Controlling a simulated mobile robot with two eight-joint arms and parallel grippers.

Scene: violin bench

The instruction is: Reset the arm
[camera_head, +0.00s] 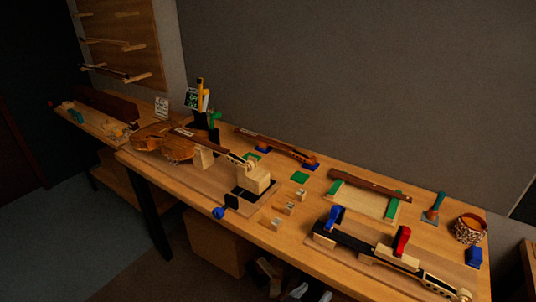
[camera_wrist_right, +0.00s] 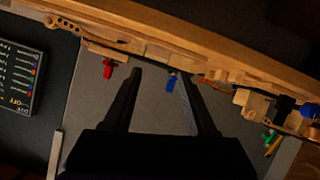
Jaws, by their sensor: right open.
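My right gripper (camera_wrist_right: 160,75) shows in the right wrist view as two long dark fingers spread well apart, with nothing between them. That view is upside down, and the bench runs across its top, beyond the fingertips. In the head view, dark and pale parts at the bottom edge, below the bench front, seem to be my right arm; its fingers are hard to make out there. My left gripper is in neither view. The workbench (camera_head: 268,232) stands ahead, apart from the right gripper.
A violin (camera_head: 178,147) lies at the bench's left. A neck (camera_head: 345,237) sits with blue and red clamps (camera_head: 402,240) at front right. A brush (camera_head: 434,207) and a round patterned holder (camera_head: 469,228) stand at the right end. A grey wall (camera_head: 350,90) rises behind.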

